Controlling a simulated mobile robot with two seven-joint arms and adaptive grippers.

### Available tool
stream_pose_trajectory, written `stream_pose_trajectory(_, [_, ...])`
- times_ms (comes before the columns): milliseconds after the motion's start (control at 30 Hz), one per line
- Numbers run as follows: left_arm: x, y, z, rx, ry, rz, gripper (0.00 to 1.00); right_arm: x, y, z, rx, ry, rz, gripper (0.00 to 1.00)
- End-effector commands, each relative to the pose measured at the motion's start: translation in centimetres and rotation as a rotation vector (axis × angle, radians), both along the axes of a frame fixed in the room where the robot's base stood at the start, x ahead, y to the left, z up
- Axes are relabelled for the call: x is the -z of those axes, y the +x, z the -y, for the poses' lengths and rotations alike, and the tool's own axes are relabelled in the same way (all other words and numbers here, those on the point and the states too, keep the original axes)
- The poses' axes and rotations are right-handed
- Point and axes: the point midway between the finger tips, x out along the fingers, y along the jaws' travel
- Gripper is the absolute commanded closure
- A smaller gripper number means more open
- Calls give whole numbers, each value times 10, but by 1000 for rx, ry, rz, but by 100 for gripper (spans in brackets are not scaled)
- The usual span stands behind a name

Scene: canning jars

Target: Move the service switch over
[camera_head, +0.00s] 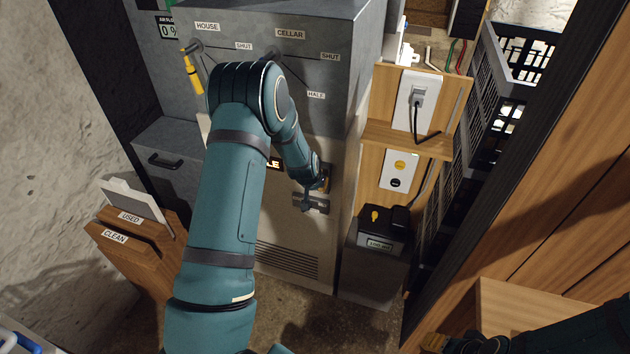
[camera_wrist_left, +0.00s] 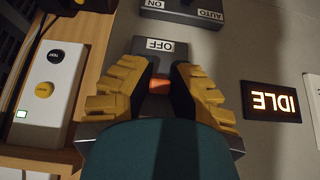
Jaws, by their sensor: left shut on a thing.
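The service switch is on the grey cabinet front. Its orange handle (camera_wrist_left: 160,86) sits between the yellow fingers of my left gripper (camera_wrist_left: 160,76), which is shut on it. In this upside-down wrist view, an OFF label (camera_wrist_left: 160,46) is just beyond the fingertips, and a dark plate (camera_wrist_left: 182,14) with ON and AUTO is farther on. In the head view my left gripper (camera_head: 323,182) is at the cabinet's right side, above the dark plate (camera_head: 311,203), and hides the handle. My right gripper (camera_head: 465,343) is at the bottom edge, partly cut off.
A lit IDLE display (camera_wrist_left: 272,102) is beside the switch. House and cellar valves (camera_head: 192,47) are higher on the cabinet. A wooden shelf (camera_head: 405,137) with a white button panel (camera_head: 399,170) and a black box (camera_head: 380,238) stand close on the right.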

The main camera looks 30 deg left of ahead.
Motion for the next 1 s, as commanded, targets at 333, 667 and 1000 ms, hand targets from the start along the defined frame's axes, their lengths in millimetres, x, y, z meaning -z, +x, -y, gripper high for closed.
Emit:
stream_pose_trajectory(333, [0,0,0,0,-4,-18,100,-3,0,0,-1,1,0,53])
stream_pose_trajectory(667, [1,0,0,0,-4,-18,52,-3,0,0,-1,1,0,53])
stream_pose_trajectory(1000, [-5,-2,1,1,-4,-18,52,-3,0,0,-1,1,0,53])
